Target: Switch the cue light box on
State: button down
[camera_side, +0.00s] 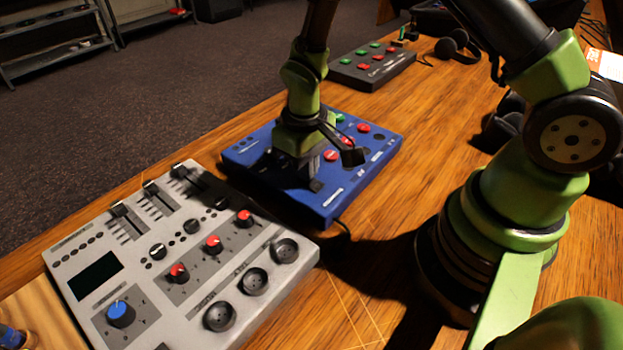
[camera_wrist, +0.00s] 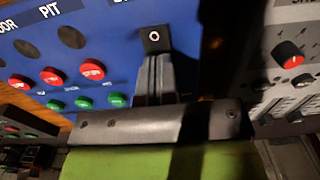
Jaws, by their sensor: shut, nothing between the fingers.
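The cue light box (camera_side: 335,200) is a blue, flat box in the middle of the desk, with red and green buttons. In the wrist view its blue panel (camera_wrist: 112,45) shows red buttons (camera_wrist: 92,69), green buttons (camera_wrist: 83,102) and dark round lenses (camera_wrist: 70,38), none lit. A small black square switch (camera_wrist: 154,39) with a pale ring sits on the panel; it also shows in the side view (camera_side: 316,186). My gripper (camera_wrist: 153,60) is shut and empty, pointing down with its tips right beside the switch. I cannot tell whether they touch it. My gripper hides part of the box.
A grey mixer (camera_side: 140,262) with knobs and faders lies close on the left. A dark box (camera_side: 372,68) with red and green buttons is behind. Headphones (camera_side: 458,46) lie at the back right. A black cable leaves the blue box's near side. Bare wood lies to the right.

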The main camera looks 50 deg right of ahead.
jog(key=shift+f, duration=0.35)
jog(key=shift+r, duration=3.55)
notch_tip(320, 180, up, 9)
jog(key=m+t, duration=0.1)
jog(key=t, duration=0.1)
send_over(317, 183)
jog(key=s+r+m+t+y, duration=0.1)
jog(key=s+r+t, duration=0.15)
jog(key=r, duration=0.25)
jog(key=s+r+m+t, duration=0.1)
jog(key=s+r, duration=0.1)
jog(key=s, duration=0.3)
jog(key=s+r+m+t+y, duration=0.1)
jog(key=s+r, duration=0.2)
jog(key=s, duration=0.2)
jog(key=shift+s+r+t, duration=0.15)
jog(key=shift+r+t, duration=0.15)
jog(key=shift+t, duration=0.05)
jog(key=shift+a, duration=0.1)
